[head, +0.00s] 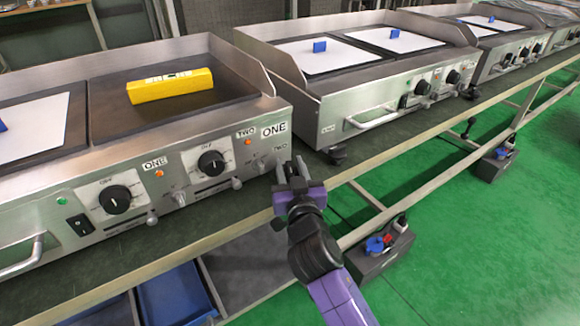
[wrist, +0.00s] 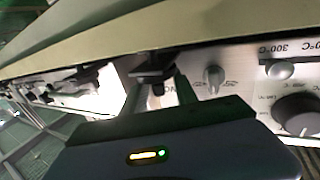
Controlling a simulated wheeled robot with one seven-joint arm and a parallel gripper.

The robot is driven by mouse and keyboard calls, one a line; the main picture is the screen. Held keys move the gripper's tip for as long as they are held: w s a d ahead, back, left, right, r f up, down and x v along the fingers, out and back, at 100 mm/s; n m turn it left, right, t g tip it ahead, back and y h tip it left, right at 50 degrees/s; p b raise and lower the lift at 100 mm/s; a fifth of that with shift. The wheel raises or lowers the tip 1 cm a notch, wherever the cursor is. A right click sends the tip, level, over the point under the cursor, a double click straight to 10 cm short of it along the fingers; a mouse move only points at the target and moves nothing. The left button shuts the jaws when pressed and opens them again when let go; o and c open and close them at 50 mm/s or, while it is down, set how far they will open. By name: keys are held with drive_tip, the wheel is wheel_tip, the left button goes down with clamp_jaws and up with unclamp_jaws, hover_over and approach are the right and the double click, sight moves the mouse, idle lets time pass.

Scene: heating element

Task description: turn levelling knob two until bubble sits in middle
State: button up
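A yellow spirit level (head: 170,86) lies on the dark plate of the nearest griddle (head: 110,112). Its bubble is too small to make out. My gripper (head: 292,170) is at the griddle's front right corner, just below the labels ONE and TWO (head: 281,148). The wrist view shows its two fingers (wrist: 157,92) apart, with a dark levelling knob (wrist: 153,70) at their tips under the griddle edge. In the head view my gripper hides this knob. I cannot tell whether the fingers touch it.
A second griddle (head: 370,85) stands to the right on the same bench, with a black foot (head: 336,155) near my gripper. Control dials (head: 211,163) line the near griddle's front panel. Open green floor (head: 470,225) lies to the right.

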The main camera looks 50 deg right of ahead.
drive_tip(key=shift+c, duration=0.2)
clamp_jaws()
drive_tip(key=shift+r+y+p, duration=0.1)
drive_tip(key=shift+y+p, duration=0.2)
drive_tip(key=shift+p, duration=0.25)
drive_tip(key=shift+w+a+n+t+y+p, duration=0.15)
drive_tip(key=shift+n+t+y+p, duration=0.3)
drive_tip(key=shift+p, duration=1.15)
drive_tip(key=shift+n+t+y+p, duration=0.25)
drive_tip(key=shift+n+y+p, duration=0.1)
drive_tip(key=shift+p, duration=0.1)
drive_tip(key=shift+f, duration=0.2)
drive_tip(key=shift+o, duration=0.2)
unclamp_jaws()
drive_tip(key=shift+r, duration=0.1)
